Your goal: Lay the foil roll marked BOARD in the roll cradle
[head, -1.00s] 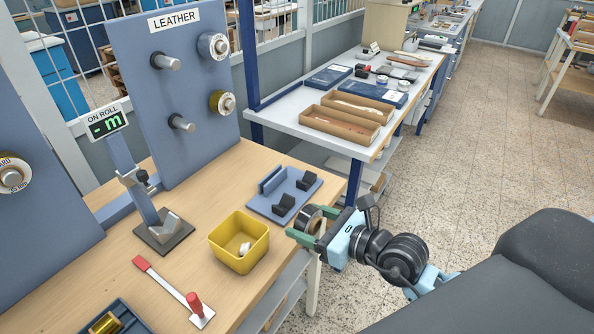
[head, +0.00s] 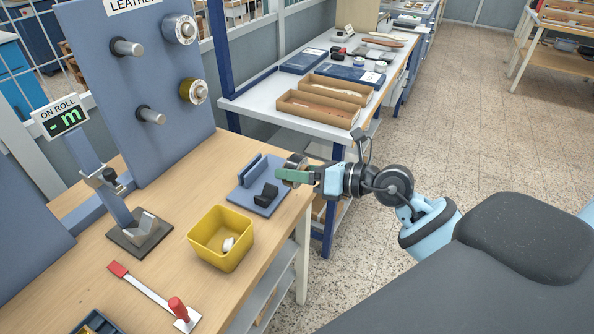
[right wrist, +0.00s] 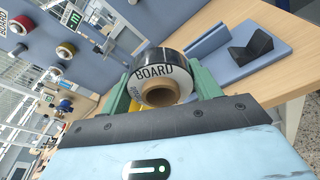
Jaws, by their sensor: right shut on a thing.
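My right gripper (head: 287,175) comes in from the right and is shut on the foil roll marked BOARD (head: 297,162). In the right wrist view the roll (right wrist: 174,64) sits between the green fingers (right wrist: 160,90), its white BOARD label and brown core facing the camera. The roll cradle (head: 245,200) is a blue-grey plate with an upright back wall and black notched blocks. In the head view the gripper and roll are over its right end and hide part of it. The cradle (right wrist: 268,62) lies beyond the roll in the right wrist view. My left gripper is not in view.
A red-handled tool (head: 150,297) and a stand with an ON ROLL display (head: 62,118) are farther left. A pegboard (head: 160,75) rises behind. Cardboard trays (head: 318,108) lie on the bench beyond.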

